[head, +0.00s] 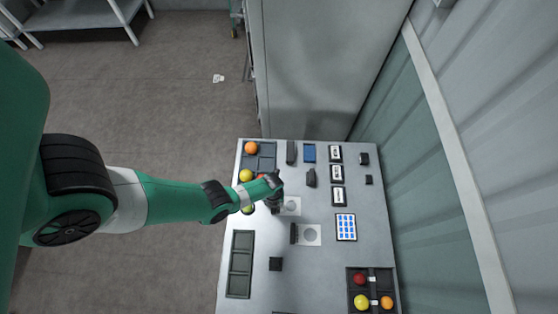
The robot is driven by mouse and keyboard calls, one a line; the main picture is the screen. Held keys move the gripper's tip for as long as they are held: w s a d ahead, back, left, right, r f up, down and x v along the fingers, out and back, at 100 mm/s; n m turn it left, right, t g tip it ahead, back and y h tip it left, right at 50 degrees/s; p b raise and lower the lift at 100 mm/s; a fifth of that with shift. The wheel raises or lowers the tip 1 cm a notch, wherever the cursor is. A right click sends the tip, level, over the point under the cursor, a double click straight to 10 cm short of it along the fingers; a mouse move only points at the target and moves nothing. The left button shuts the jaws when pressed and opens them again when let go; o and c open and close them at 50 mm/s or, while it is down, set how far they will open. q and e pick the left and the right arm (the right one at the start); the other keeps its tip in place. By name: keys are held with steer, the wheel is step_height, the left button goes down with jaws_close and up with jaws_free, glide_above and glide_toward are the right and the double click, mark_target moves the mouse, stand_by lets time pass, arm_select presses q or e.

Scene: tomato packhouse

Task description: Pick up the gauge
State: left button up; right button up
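My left gripper (274,196) is over the upper left of the grey table (325,265), its arm reaching in from the left. It is small and dark here, and I cannot tell whether its fingers are open or hold anything. I cannot single out the gauge for certain. Dark upright devices stand near the table's back, one at the back edge (291,152) and one closer to the gripper (311,177). Another dark upright piece (294,233) stands beside a white plate with a grey disc (311,236). My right gripper is not in view.
A divided tray (268,148) with coloured tomatoes is at back left, partly hidden by my arm. An empty tray (240,264) is at front left, another tomato tray (372,273) at front right. Framed cards (336,174) stand right of centre. A tall cabinet (310,70) stands behind.

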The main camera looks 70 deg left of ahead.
arm_select(q)
jaws_close()
stand_by(0.4)
